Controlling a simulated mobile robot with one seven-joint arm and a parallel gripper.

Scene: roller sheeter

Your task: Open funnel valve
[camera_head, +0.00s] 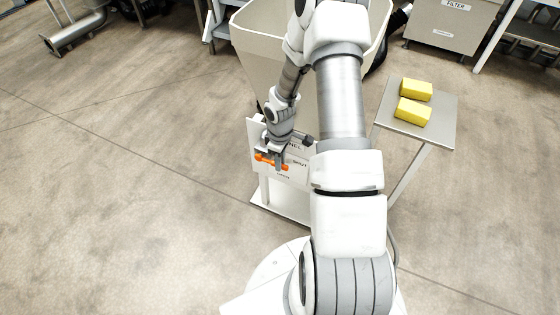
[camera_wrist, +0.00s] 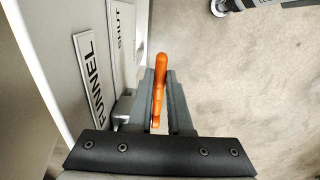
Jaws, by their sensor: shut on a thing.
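The funnel valve shows as an orange handle (camera_head: 271,162) on the front of the white panel (camera_head: 256,140) below the large cream funnel (camera_head: 262,45). In the wrist view the handle (camera_wrist: 159,85) stands between the two grey fingers of my gripper (camera_wrist: 160,100), with its rounded end reaching past the fingertips. My gripper (camera_head: 272,157) is shut on the handle. In the head view the handle lies roughly sideways across the panel. A plate reading "FUNNEL" (camera_wrist: 88,75) and a "SHUT" label (camera_wrist: 122,30) are on the panel left of the fingers. The valve body is mostly hidden.
A small side table (camera_head: 440,122) with two yellow blocks (camera_head: 413,110) stands right of my arm. A cabinet labelled "FILTER" (camera_head: 450,25) is at the back right. A metal pipe piece (camera_head: 72,35) lies at the back left. The floor on the left is clear.

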